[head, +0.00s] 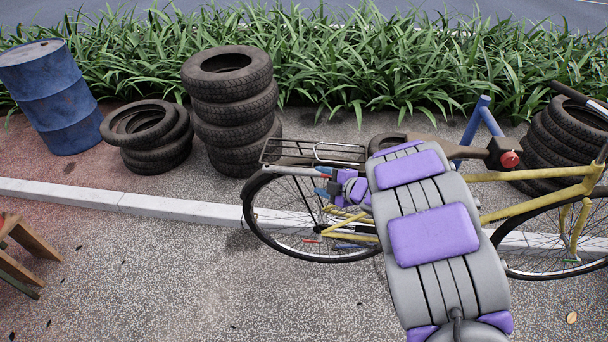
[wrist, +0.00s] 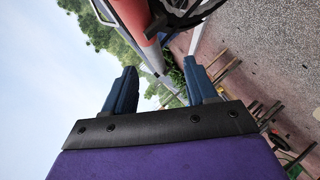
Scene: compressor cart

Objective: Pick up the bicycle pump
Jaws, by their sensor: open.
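I cannot pick out the bicycle pump with certainty in either view. In the head view my gripper (head: 322,182) is at the rear of a yellow bicycle (head: 540,190), by its black rear rack (head: 315,152). My arm hides the middle of the bicycle. In the wrist view my gripper (wrist: 162,88) shows two blue fingers set wide apart, with nothing held between them. A red rounded thing (wrist: 133,18) lies beyond the fingertips at the top of the wrist view; I cannot tell what it is.
A tall tyre stack (head: 232,110) and a low one (head: 148,138) stand behind the kerb (head: 150,204), with a blue drum (head: 50,98) at the left. More tyres (head: 560,145) stand at the right. A wooden stand (head: 22,250) is at the left edge.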

